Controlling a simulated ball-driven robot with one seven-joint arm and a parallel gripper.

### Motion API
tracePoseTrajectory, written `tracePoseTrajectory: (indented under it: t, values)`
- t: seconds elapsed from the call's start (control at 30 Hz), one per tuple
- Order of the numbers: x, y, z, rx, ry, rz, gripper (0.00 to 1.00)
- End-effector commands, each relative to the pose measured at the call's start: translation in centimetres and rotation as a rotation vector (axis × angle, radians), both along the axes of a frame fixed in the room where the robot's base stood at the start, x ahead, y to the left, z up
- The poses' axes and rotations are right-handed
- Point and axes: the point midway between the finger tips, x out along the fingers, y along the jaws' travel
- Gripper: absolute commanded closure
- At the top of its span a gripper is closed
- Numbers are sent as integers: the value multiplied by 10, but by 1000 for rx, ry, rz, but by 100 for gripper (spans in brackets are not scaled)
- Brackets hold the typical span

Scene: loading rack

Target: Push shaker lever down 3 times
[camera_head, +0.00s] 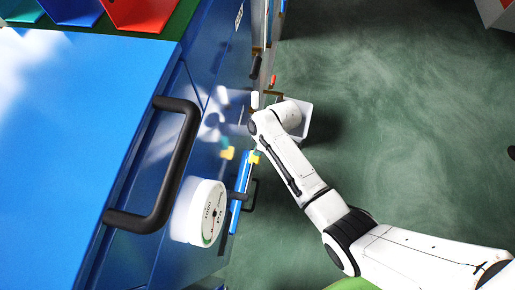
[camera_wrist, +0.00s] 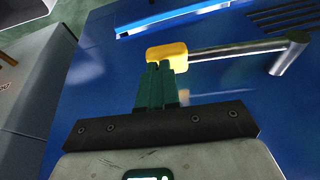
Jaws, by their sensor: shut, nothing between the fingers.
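The shaker lever (camera_wrist: 235,50) is a metal rod with a yellow end knob (camera_wrist: 167,51). In the wrist view it runs across the blue machine face to a metal pivot at the right. My gripper (camera_wrist: 160,68) has dark green fingers that are shut with nothing between them. The fingertips overlap the lower edge of the yellow knob in the wrist view; I cannot tell if they touch it. In the head view a small yellow piece (camera_head: 254,158) shows beside the blue machine, and my arm largely hides the gripper there.
The blue machine (camera_head: 70,110) fills the left of the head view. A black handle (camera_head: 168,185) and a round white gauge (camera_head: 205,212) stick out from it. A bright blue bar (camera_wrist: 180,17) lies beyond the lever. Green floor (camera_head: 400,110) is open at the right.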

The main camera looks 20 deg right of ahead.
Motion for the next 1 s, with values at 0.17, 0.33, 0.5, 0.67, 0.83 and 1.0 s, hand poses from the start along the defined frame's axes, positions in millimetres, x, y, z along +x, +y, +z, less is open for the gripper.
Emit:
tracePoseTrajectory:
  t: [0.17,0.33,0.5,0.67,0.83,1.0]
  values:
    - [0,-1,-10,-1,2,0,100]
    - [0,-1,-12,-1,1,-1,100]
    - [0,-1,-12,-1,1,-1,100]
    - [0,-1,-12,-1,0,-1,100]
    - [1,0,-8,-1,0,0,100]
    - [4,5,11,-1,0,1,100]
